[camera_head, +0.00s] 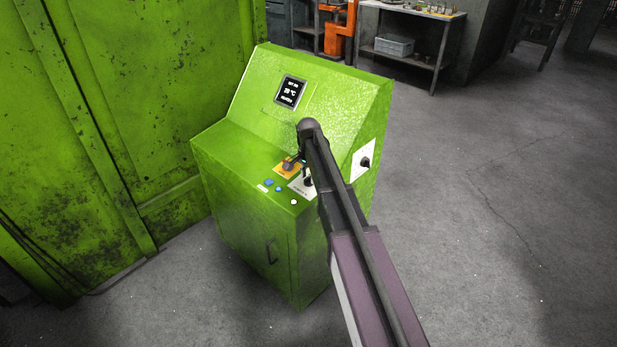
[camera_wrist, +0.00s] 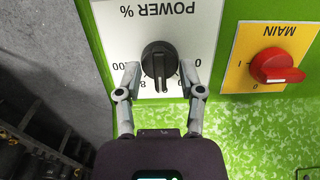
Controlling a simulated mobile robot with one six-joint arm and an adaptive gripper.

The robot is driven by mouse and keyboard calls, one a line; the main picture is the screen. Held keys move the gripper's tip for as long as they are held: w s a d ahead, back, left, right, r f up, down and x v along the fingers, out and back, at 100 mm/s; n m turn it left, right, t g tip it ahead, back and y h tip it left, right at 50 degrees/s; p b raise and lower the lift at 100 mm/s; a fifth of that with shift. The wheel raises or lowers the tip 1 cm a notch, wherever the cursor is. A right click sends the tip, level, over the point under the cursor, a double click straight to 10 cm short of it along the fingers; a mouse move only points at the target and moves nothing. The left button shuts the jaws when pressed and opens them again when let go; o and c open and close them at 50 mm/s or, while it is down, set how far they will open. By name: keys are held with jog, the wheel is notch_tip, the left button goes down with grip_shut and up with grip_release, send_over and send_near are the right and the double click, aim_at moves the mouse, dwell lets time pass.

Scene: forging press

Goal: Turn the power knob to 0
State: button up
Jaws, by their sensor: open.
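The power knob (camera_wrist: 159,60) is black and round with a raised grip bar. It sits on a white plate (camera_wrist: 198,15) marked POWER %, upside down in the wrist view. Its bar points down in that view; the exact setting is not readable, as the fingers cover part of the scale. My gripper (camera_wrist: 160,67) is open, with one finger on each side of the knob, very close to it. Whether the fingers touch it I cannot tell. In the head view the plate (camera_head: 296,189) is partly hidden by my arm.
A red MAIN switch (camera_wrist: 275,66) on a yellow plate (camera_wrist: 246,48) is right beside the power plate. The green console (camera_head: 232,205) also has a display (camera_head: 290,92), blue buttons (camera_head: 269,182) and a side plate (camera_head: 356,171). Open floor lies to the right.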

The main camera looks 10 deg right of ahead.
grip_shut()
jog(key=shift+n, duration=0.4)
jog(key=n, duration=0.3)
jog(key=n+h, duration=0.1)
jog(key=n, duration=0.3)
jog(key=shift+g, duration=0.3)
jog(key=n, duration=0.4)
jog(key=shift+a+h, duration=0.15)
jog(key=shift+h, duration=0.15)
jog(key=shift+s+n+h, duration=0.1)
jog(key=shift+n+h, duration=0.3)
jog(key=shift+n, duration=1.6)
